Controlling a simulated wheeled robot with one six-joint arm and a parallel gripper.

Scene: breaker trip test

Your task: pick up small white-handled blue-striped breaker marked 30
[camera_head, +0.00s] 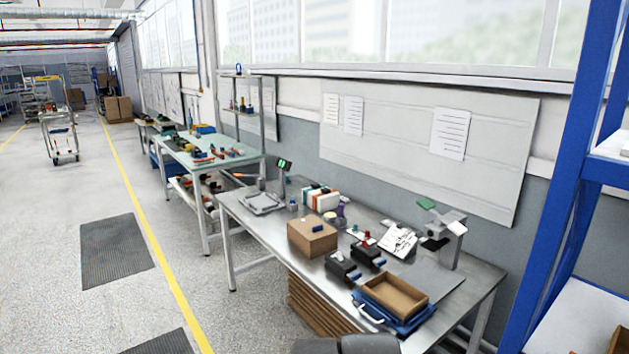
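No breaker with a white handle, blue stripe and the mark 30 can be made out at this size. Two small dark devices, one nearer (342,266) and one farther (369,253), stand on the near metal workbench (262,222). Each has a blue part at its front. I cannot tell whether either is a breaker, and no markings are legible. A dark rounded shape at the bottom edge, in front of the bench, seems to be part of my own body. My gripper's fingers do not show.
A brown tray (397,294) sits on a blue crate at the bench's near end. A cardboard box (312,237) stands left of the dark devices. A blue rack (561,170) rises at the right. Open floor (200,262) lies left of the bench.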

